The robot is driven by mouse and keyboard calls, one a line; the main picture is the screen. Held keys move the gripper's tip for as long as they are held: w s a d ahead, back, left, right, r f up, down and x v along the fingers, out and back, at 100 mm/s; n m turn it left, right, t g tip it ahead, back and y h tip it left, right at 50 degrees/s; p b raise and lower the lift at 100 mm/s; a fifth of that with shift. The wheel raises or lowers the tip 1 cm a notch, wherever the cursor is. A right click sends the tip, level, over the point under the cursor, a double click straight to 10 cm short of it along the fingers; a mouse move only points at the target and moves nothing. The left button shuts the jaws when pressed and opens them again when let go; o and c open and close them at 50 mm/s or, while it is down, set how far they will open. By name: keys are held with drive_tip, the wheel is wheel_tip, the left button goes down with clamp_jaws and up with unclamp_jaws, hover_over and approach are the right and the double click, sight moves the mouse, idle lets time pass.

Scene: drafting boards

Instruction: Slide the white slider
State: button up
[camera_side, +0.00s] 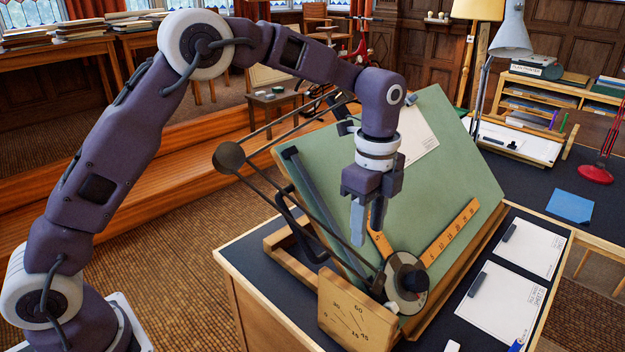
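My gripper (367,232) points down in front of the tilted green drafting board (455,150). Its two fingers stand a little apart, with nothing seen between them. The fingertips are above and left of the drafting head, a round grey dial with a black knob (409,279). An orange ruler (452,232) runs up right from the head; a second orange piece (380,243) is partly behind the fingers. I cannot make out for sure which part is the white slider. A small white block (452,346) lies at the bottom edge, partly cut off.
Dark arms with a round weight (228,157) cross the board's left side. A wooden plate with angle marks (354,314) stands at the front. White sheets (530,247) (502,300) with dark grey bars lie right. A grey lamp (511,38) stands behind.

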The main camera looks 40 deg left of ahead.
drive_tip(key=s+a+r+n+t, duration=0.2)
drive_tip(key=s+a+r+n, duration=0.3)
drive_tip(key=s+r, duration=0.3)
drive_tip(key=shift+s+a+r+n, duration=0.2)
drive_tip(key=shift+s+r+n, duration=0.3)
drive_tip(key=shift+r, duration=0.75)
drive_tip(key=shift+w, duration=0.15)
drive_tip(key=s+a+n+t, duration=0.1)
drive_tip(key=s+a+n, duration=0.2)
drive_tip(key=s+n, duration=0.3)
drive_tip(key=s+a+n+t, duration=0.2)
drive_tip(key=s+n, duration=0.4)
drive_tip(key=s, duration=0.9)
drive_tip(key=shift+a+r+t, duration=0.15)
drive_tip(key=shift+a+t, duration=0.15)
drive_tip(key=shift+a, duration=0.1)
